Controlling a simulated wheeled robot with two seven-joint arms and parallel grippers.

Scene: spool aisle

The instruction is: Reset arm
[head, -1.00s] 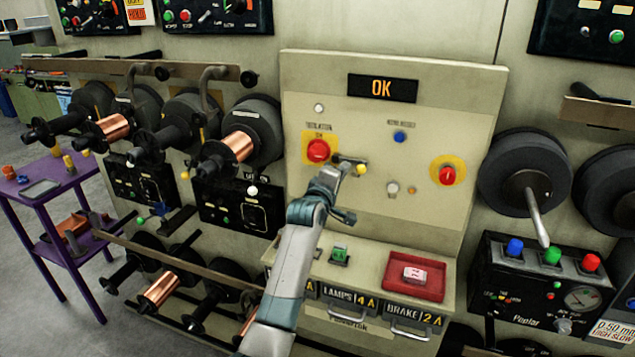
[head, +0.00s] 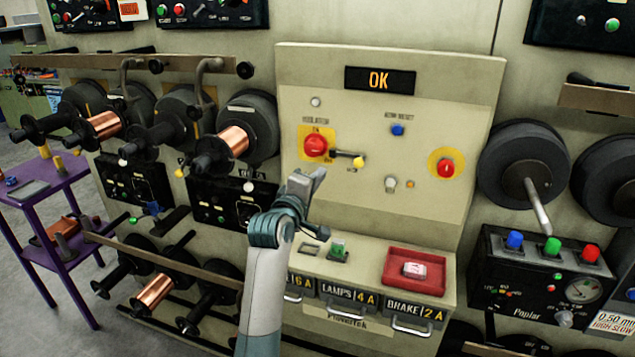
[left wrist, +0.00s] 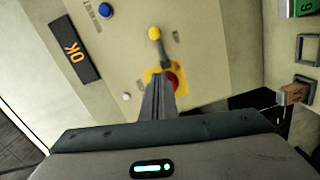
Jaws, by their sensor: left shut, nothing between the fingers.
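My left gripper (head: 308,180) is shut and empty in front of the beige control panel (head: 440,100), below the red isolator knob. It also shows in the left wrist view (left wrist: 158,84), its fingers together in front of the knob. The red knob (head: 316,146) sits on a yellow plate, and a dark lever with a yellow tip (head: 358,162) points right from it. The wrist view shows the yellow-tipped lever (left wrist: 154,34) apart from the fingers. The panel display (head: 380,79) reads OK. My right gripper is not in view.
A blue button (head: 397,130) and a second red knob (head: 446,168) are on the panel. A green switch (head: 338,248) and a red tray (head: 414,268) with a red-white block are on the ledge below. Copper spools (head: 233,141) stick out at left. A purple cart (head: 48,200) stands far left.

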